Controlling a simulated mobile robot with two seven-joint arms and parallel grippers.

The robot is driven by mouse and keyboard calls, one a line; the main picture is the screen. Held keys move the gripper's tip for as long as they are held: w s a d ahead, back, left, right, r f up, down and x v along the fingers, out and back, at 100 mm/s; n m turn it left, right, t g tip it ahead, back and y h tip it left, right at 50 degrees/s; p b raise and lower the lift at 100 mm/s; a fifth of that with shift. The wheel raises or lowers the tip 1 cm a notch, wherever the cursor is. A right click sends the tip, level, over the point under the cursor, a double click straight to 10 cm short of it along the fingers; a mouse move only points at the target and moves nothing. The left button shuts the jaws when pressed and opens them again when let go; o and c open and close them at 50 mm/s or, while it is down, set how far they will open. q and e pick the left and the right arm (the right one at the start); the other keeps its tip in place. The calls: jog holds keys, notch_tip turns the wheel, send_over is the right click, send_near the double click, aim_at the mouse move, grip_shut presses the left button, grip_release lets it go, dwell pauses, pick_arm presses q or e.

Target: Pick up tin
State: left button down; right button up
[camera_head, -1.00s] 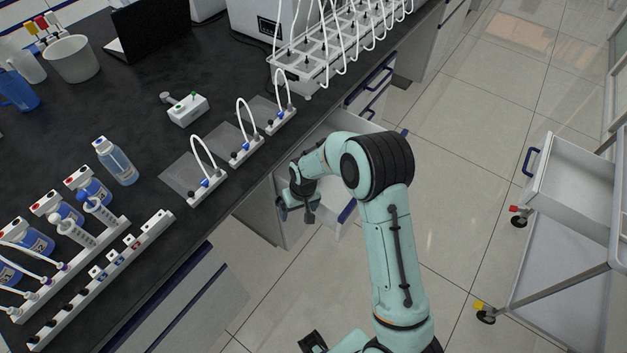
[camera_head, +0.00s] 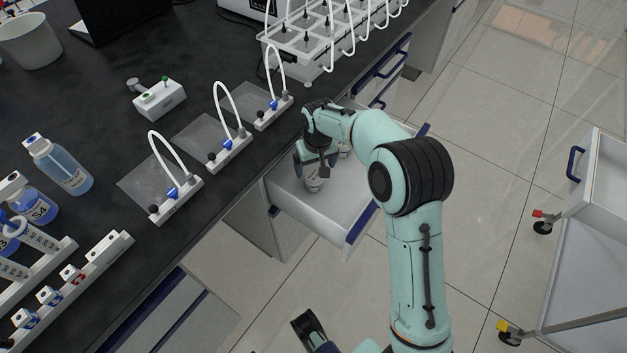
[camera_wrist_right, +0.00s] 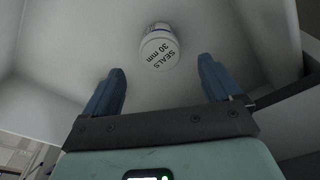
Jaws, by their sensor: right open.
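A small white tin (camera_head: 314,182) stands in the open drawer, just below my right gripper in the head view. In the right wrist view, the tin (camera_wrist_right: 160,48) reads "SEALS 30 mm". My right gripper (camera_head: 316,168) is over the drawer. In the wrist view, its blue fingers (camera_wrist_right: 161,70) are spread and empty, with the tin beyond the tips and roughly centred between them.
The open drawer (camera_head: 352,236) has a blue handle edge and light walls around the tin. The black bench top (camera_head: 110,110) borders it on the left, with tube stands (camera_head: 228,152) near the edge. A white cart (camera_head: 590,255) stands at the right; floor between is clear.

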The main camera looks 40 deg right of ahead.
aim_at(314, 175)
jog(key=f, duration=0.2)
jog(key=f+b, duration=0.1)
jog(key=f, duration=0.2)
jog(key=w+f+b, duration=0.1)
jog(key=f, duration=0.2)
jog(key=shift+d+f, duration=0.15)
jog(key=shift+f, duration=0.05)
pick_arm(q)
jog(key=shift+t, duration=0.5)
jog(key=w+f, duration=0.1)
jog(key=w+a+f, duration=0.1)
jog(key=w, duration=0.1)
jog(key=shift+w+a+f, duration=0.15)
jog(key=shift+a+f, duration=0.05)
jog(key=shift+f, duration=0.15)
pick_arm(e)
jog(key=shift+r, duration=0.1)
jog(key=c, duration=1.1)
